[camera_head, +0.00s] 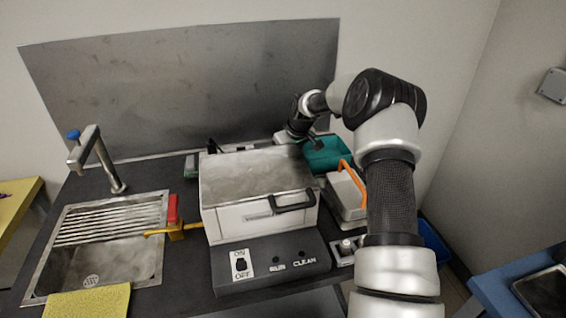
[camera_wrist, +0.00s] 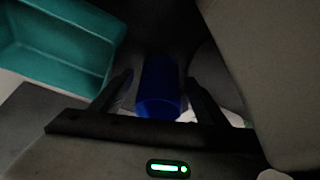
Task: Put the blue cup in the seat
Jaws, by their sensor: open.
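The blue cup (camera_wrist: 158,90) shows in the wrist view between the two dark fingers of my gripper (camera_wrist: 159,77). The fingers stand apart on either side of it, and I cannot tell whether either touches it. The view is dark, and what the cup rests on is unclear. In the head view my gripper (camera_head: 314,143) is behind the white box machine, beside the teal bin. The cup cannot be made out there. I cannot make out the seat in either view.
The teal bin (camera_head: 325,158) also shows at upper left in the wrist view (camera_wrist: 60,50). The lidded white machine (camera_head: 258,190) with a black handle stands in front of my gripper. A white case with an orange handle (camera_head: 347,178) is close on the right. A sink (camera_head: 105,260) lies left.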

